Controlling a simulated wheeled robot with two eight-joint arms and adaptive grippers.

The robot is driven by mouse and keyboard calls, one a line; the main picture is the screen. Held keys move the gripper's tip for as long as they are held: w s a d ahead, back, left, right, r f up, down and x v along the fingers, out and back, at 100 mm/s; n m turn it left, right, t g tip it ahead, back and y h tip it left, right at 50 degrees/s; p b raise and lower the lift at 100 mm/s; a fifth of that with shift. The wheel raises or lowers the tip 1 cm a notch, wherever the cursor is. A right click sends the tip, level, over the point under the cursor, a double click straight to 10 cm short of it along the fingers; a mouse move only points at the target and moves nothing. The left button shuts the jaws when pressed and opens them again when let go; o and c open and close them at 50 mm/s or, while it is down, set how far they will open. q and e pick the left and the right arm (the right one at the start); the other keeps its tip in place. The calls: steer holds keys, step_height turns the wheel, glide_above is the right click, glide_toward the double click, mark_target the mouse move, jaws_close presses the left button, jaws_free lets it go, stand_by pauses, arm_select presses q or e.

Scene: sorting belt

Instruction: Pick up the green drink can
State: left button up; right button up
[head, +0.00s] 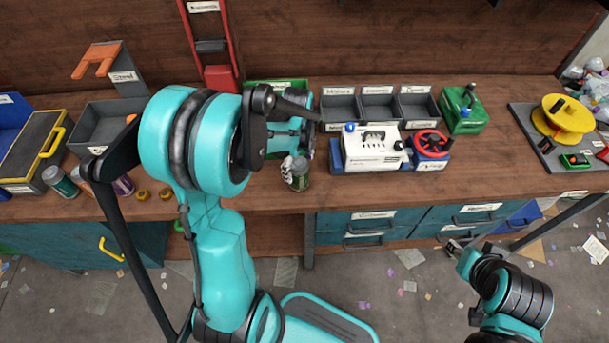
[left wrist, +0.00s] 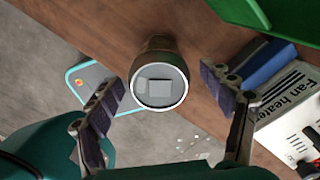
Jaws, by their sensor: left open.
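A drink can (head: 299,180) with a dark greenish side and some white stands upright near the bench's front edge, just below my left gripper (head: 291,161) in the head view. In the left wrist view the can (left wrist: 160,87) shows its silver top between the two spread fingers of my left gripper (left wrist: 162,83). The fingers are open, with a gap on each side of the can. Another dark green can (head: 61,182) stands at the bench's left. My right gripper (head: 457,248) is low at the right, small and partly hidden, away from the bench top.
A green tray (head: 262,88) is behind. Small yellow items (head: 144,195) lie left of my arm.

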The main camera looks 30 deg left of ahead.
mark_target(299, 177)
arm_select(q)
step_height(299, 177, down, 2)
steer(key=shift+a+f+b, duration=0.1)
steer(key=shift+a+b, duration=0.05)
steer(key=shift+b, duration=0.2)
step_height(299, 177, down, 4)
steer(key=shift+f+b, duration=0.25)
steer(key=shift+b, duration=0.95)
steer(key=shift+r, duration=0.1)
steer(key=shift+c, duration=0.6)
steer(key=c, duration=0.8)
